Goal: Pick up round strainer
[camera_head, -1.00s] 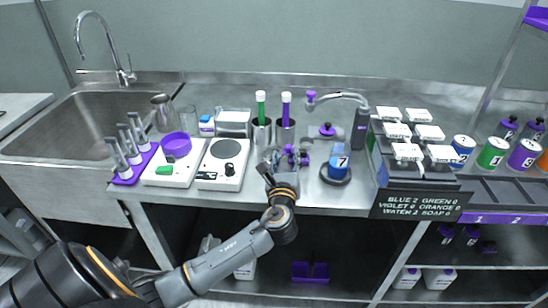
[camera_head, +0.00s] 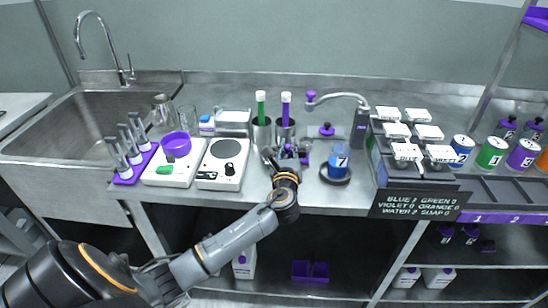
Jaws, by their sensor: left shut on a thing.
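My left gripper (camera_head: 287,158) reaches over the counter's front edge from below. It is shut on a small item with purple parts (camera_head: 304,156), which looks like the round strainer. The fingers hide most of it, so I cannot see its round shape. I cannot tell whether it touches the counter or is just above it. My right gripper is not in view.
Two steel cups with a green tube (camera_head: 261,105) and a purple tube (camera_head: 286,106) stand just behind my gripper. A white hot plate (camera_head: 222,165) lies to the left.

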